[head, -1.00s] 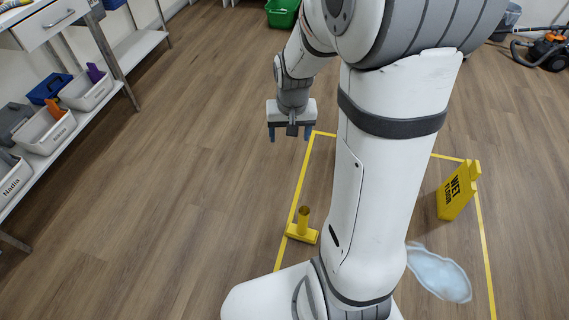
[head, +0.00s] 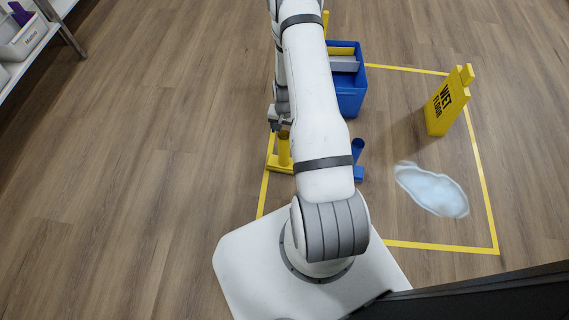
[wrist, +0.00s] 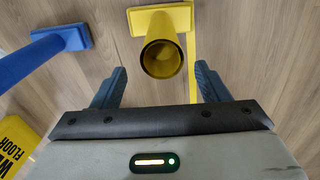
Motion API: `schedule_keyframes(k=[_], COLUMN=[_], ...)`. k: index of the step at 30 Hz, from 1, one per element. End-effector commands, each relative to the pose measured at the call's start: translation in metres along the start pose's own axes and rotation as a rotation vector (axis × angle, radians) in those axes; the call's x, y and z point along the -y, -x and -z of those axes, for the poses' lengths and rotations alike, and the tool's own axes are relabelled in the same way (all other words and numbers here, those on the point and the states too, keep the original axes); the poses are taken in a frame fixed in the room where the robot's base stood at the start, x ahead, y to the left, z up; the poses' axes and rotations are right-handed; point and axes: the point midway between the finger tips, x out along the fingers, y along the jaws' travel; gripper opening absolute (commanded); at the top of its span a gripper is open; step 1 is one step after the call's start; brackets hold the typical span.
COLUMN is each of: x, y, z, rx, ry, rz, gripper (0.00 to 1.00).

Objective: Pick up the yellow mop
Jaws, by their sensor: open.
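The yellow mop, a short upright tube on a flat block foot, stands on the floor left of my arm in the head view (head: 284,150). In the wrist view, the yellow mop (wrist: 163,25) shows its hollow top end towards the camera, between and just beyond my fingertips. My gripper (wrist: 158,76) is open, with one blue finger to each side of the tube and nothing held. In the head view my gripper (head: 279,121) is at the mop's upper end, partly hidden by my arm.
A similar blue mop (head: 357,151) stands right of my arm; it also shows in the wrist view (wrist: 40,55). A blue bucket (head: 350,95) is behind my arm. Floor at left is clear.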

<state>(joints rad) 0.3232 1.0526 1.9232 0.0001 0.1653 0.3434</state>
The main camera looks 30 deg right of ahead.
Motion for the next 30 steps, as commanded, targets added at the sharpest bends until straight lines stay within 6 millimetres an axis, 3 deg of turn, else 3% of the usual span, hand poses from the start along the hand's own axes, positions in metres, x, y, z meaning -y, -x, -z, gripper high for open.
schedule_keyframes(k=[16, 23, 30], x=[0.003, 0.002, 0.002], y=[-0.067, -0.067, -0.067], z=[-0.009, -0.008, -0.008], rx=[0.001, 0.0, 0.0], ry=[0.0, 0.0, 0.0], rz=[-0.001, 0.0, 0.0], gripper=[0.68, 0.68, 0.5])
